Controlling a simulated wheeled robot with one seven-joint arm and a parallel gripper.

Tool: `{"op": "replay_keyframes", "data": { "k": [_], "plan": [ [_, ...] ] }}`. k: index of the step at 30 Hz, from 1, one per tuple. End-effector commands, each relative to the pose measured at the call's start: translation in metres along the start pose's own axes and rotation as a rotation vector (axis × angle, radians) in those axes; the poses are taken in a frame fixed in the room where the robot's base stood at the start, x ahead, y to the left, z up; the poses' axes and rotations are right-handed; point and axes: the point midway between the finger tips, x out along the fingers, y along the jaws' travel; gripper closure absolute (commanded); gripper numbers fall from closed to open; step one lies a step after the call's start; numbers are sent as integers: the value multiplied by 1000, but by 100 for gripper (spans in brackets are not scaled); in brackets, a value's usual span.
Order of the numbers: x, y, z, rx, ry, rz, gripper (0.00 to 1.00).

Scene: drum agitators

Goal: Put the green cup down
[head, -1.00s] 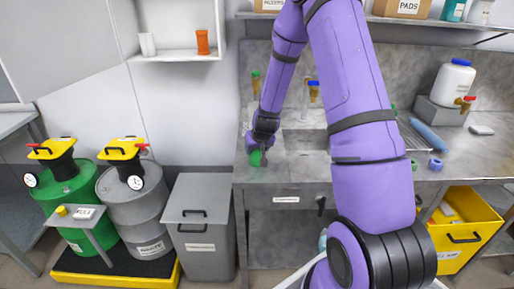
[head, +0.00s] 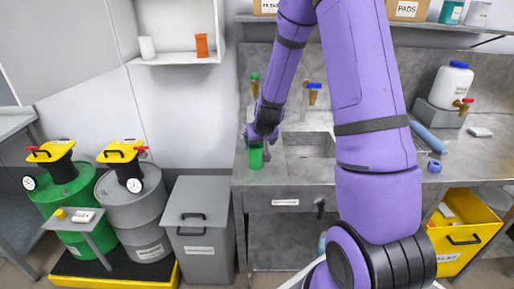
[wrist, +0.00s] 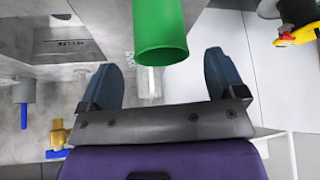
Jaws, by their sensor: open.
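The green cup (head: 256,157) stands upright on the grey counter (head: 266,182), near its left front part. In the wrist view the green cup (wrist: 160,30) is just beyond the fingertips, with its rim facing the camera. My gripper (head: 268,138) is beside the cup, to its upper right in the head view. In the wrist view my gripper (wrist: 160,75) is open, its two dark fingers wide apart with nothing between them. The fingers look clear of the cup, though the gap is hard to judge.
A sink (head: 308,146) with a brass tap (head: 313,95) lies right of the cup. A white cup (head: 147,47) and an orange cup (head: 202,46) stand on the wall shelf. A grey bin (head: 196,214) stands left of the counter.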

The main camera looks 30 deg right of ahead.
Motion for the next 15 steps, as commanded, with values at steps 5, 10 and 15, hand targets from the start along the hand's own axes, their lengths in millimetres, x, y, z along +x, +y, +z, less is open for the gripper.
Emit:
{"op": "replay_keyframes", "data": {
  "k": [5, 10, 15],
  "plan": [
    [-29, 0, -1, -2, 2, 0, 11],
    [-47, -1, 0, -2, 1, 0, 11],
    [-56, 0, 0, -1, 1, 0, 11]
  ]
}}
